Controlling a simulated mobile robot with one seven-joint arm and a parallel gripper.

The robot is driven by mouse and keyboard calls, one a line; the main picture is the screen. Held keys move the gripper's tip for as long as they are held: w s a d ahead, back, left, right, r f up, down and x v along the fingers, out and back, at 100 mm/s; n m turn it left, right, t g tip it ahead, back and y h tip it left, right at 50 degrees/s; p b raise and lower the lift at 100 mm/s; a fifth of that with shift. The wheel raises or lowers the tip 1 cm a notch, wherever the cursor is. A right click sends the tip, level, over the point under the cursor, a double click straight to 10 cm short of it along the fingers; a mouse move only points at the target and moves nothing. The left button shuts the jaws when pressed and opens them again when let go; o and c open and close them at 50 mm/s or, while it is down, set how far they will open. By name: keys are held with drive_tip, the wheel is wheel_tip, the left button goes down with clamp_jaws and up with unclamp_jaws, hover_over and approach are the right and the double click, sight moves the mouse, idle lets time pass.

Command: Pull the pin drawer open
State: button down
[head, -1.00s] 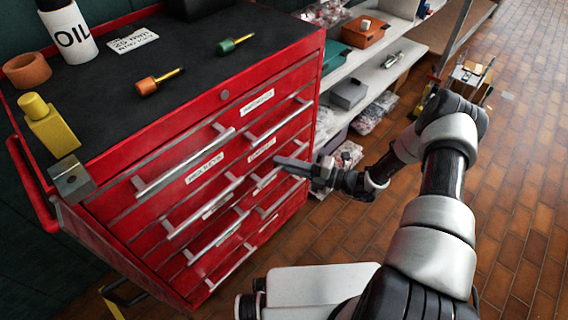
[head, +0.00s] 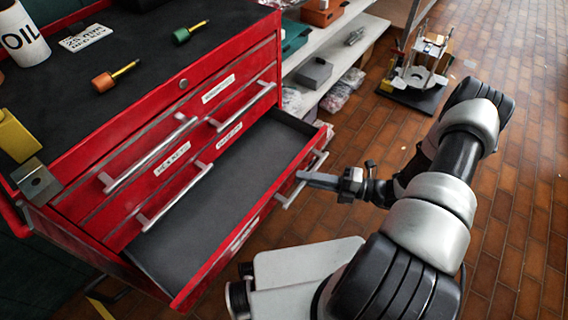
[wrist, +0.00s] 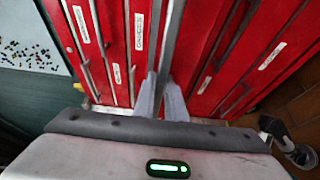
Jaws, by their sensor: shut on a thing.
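A drawer (head: 212,205) of the red tool cabinet stands well out from the cabinet. Its dark-lined inside looks empty where I can see it. I cannot read its front label (head: 243,236). In the wrist view the two fingers (wrist: 163,98) close around a grey bar (wrist: 172,40) in front of red drawer fronts. The fingertips' exact contact is partly hidden.
Other drawers above are closed. Shelves (head: 330,62) stand at the back right, a black-based fixture (head: 415,88) on the brick floor. Floor to the right is open.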

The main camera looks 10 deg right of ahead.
drive_tip(key=s+d, duration=0.6)
drive_tip(key=shift+w, duration=0.1)
drive_tip(key=c, duration=1.8)
unclamp_jaws()
drive_tip(key=shift+a, duration=0.1)
drive_tip(key=v, duration=1.7)
drive_tip(key=shift+d, duration=0.25)
